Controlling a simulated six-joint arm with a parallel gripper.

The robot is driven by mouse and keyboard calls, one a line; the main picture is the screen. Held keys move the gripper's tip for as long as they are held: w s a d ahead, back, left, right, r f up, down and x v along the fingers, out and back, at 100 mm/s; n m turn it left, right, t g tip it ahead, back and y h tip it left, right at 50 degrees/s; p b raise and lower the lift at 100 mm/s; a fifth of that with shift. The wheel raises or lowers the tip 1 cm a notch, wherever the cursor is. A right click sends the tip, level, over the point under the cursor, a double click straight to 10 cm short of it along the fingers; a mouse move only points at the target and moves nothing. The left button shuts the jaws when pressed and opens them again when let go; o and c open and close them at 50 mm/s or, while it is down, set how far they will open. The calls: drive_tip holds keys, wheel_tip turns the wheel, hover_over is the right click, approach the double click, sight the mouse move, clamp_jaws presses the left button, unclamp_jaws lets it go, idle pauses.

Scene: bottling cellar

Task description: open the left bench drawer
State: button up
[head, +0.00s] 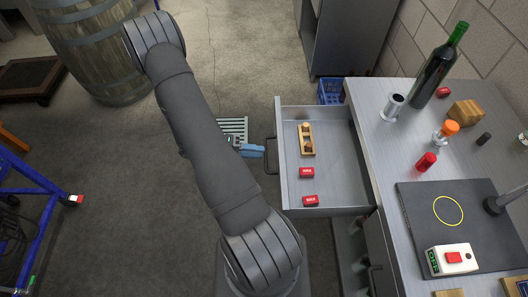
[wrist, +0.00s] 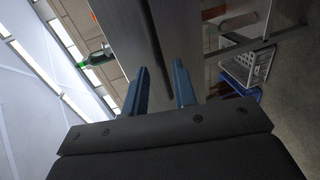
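The left bench drawer (head: 328,192) stands pulled far out from the bench, its inside showing. Its dark bar handle (head: 270,156) is on the drawer front. My gripper (head: 254,151) is just left of the handle, blue fingers pointing at it. In the wrist view the two fingers (wrist: 161,80) are spread apart. The dark handle (wrist: 163,48) shows beyond and between them, with no finger visibly closed on it. Part of the gripper is hidden behind my arm in the head view.
The drawer holds a small wooden holder (head: 307,140) and two red boxes (head: 307,173). A blue crate (head: 330,92) is behind the drawer.

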sight(266, 152)
drive_tip(key=v, duration=1.3)
drive_tip(key=shift+a, duration=0.35)
drive_tip(key=x, duration=1.7)
drive_tip(key=shift+d, duration=0.35)
drive_tip(key=v, duration=1.7)
drive_tip(key=shift+a, duration=0.3)
drive_tip(key=shift+x, duration=8.9)
drive_tip(key=shift+r, duration=0.1)
